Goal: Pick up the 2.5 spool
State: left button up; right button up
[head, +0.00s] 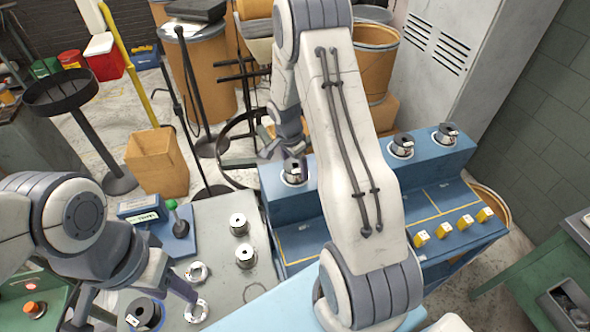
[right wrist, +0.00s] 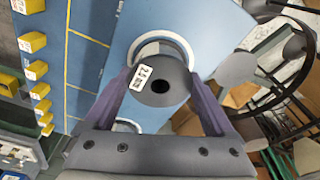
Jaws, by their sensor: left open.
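A dark grey spool (right wrist: 160,82) with a white label sits between the two fingers of my right gripper (right wrist: 162,78) in the right wrist view. The label's print is small and turned, so I cannot read it surely. In the head view this spool (head: 294,172) is on the blue stand, under my right gripper (head: 283,150). The fingers lie close along both sides of the spool; I cannot tell whether they press on it. My left gripper (head: 140,294) is open above the grey table at lower left, over another dark spool (head: 145,314).
Two more spools (head: 402,146) (head: 445,133) sit on the blue stand (head: 425,160). Yellow tagged blocks (head: 443,230) line its lower front.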

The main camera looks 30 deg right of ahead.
jog(key=shift+r, duration=0.1)
grip_shut()
